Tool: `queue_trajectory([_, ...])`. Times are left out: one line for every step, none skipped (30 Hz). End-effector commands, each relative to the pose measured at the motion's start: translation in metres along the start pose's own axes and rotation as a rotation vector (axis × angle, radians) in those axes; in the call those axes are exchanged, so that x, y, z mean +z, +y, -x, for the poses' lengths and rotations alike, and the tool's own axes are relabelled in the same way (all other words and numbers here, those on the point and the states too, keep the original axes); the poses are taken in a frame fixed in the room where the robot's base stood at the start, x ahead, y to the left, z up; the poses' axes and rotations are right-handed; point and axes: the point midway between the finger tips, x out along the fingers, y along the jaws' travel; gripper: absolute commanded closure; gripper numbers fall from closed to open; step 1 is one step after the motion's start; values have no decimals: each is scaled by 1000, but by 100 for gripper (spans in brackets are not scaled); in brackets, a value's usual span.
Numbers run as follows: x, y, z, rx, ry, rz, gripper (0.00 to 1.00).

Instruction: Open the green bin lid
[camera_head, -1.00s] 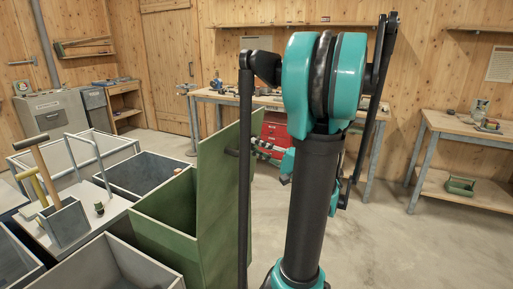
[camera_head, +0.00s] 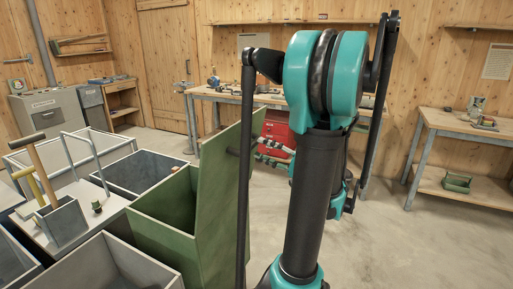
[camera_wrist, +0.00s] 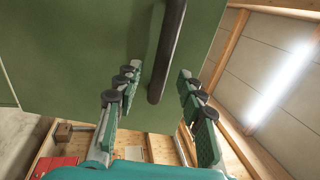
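The green bin (camera_head: 165,225) stands left of my arm in the head view. Its lid (camera_head: 215,185) stands steeply upright, raised clear of the open top. The lid's green face (camera_wrist: 70,50) fills much of the wrist view, with a dark bar handle (camera_wrist: 170,45) on it. My gripper (camera_wrist: 159,77) is open, and the handle's near end shows between its two fingers, with gaps on both sides. In the head view my gripper (camera_head: 259,151) is beside the lid's right side, partly hidden by my arm.
Grey open bins (camera_head: 120,265) stand around the green one. A small grey box with wooden-handled tools (camera_head: 62,222) stands at left. A red drawer cabinet (camera_head: 278,128) and workbench (camera_head: 225,96) are behind. The floor at right (camera_head: 400,245) is clear.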

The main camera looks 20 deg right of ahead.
Motion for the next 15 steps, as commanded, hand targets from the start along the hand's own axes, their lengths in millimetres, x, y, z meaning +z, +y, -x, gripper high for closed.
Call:
queue_trajectory([-2,0,10,0,5,2,61])
queue_trajectory([-2,0,15,0,6,2,61])
queue_trajectory([-2,0,21,0,5,1,61])
queue_trajectory([-1,0,26,0,5,1,61])
queue_trajectory([-1,0,32,0,4,1,61])
queue_trajectory([-2,0,38,0,5,1,61])
queue_trajectory([-2,0,43,0,4,1,61])
queue_trajectory([-2,0,47,0,5,1,61])
queue_trajectory([-1,0,53,1,4,1,61])
queue_trajectory([-1,0,57,1,4,1,61])
queue_trajectory([-1,0,61,1,4,1,61])
queue_trajectory([-1,0,66,1,2,1,61])
queue_trajectory([-1,0,69,1,3,1,61])
queue_trajectory([-1,0,71,1,3,1,61])
queue_trajectory([-1,0,74,1,2,0,61])
